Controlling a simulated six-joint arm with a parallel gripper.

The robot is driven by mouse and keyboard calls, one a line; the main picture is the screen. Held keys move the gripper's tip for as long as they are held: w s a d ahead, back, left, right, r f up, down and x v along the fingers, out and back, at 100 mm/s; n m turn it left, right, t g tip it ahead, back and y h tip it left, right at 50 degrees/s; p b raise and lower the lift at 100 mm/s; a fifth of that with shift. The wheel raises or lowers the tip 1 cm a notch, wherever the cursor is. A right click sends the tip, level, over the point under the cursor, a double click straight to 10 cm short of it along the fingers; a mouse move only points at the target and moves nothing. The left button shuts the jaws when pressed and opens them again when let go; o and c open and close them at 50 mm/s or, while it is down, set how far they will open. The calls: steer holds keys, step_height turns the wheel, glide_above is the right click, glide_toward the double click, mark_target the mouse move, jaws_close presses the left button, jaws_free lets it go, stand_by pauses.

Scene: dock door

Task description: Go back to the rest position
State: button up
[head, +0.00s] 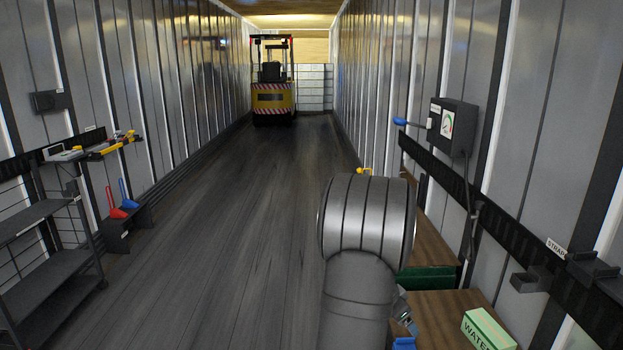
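My arm rises from the bottom of the head view, right of centre, and its large grey joint covers part of the floor and bench behind it. A small metallic part of what looks like my gripper (406,314) shows just right of the arm, low over the brown bench top. The rest of it is hidden behind the arm. I cannot see its fingertips, whether it is open or shut, or whether it holds anything.
On the bench (445,310) are a green box labelled WATER (488,329), a blue item (404,343) and a dark green bin (430,279). A gauge box (452,126) with a blue-ended lever (401,122) hangs on the right wall. A shelf rack (45,260) stands left; a forklift (272,90) is far back. The middle floor is clear.

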steer(key=w+a+r+n+t+y, duration=0.1)
steer(key=w+a+r+n, duration=0.15)
steer(key=a, duration=0.35)
steer(key=w+a+r+n+t+y, duration=0.1)
steer(key=w+a+r+n, duration=0.15)
steer(key=a, duration=0.35)
steer(key=shift+n+t, duration=0.5)
steer(key=shift+n, duration=0.4)
steer(key=shift+w+r, duration=0.25)
steer(key=shift+r, duration=0.4)
steer(key=shift+w+r, duration=0.2)
steer(key=shift+r, duration=0.5)
steer(key=shift+w+r, duration=0.25)
steer(key=shift+r, duration=0.4)
steer(key=shift+o, duration=0.2)
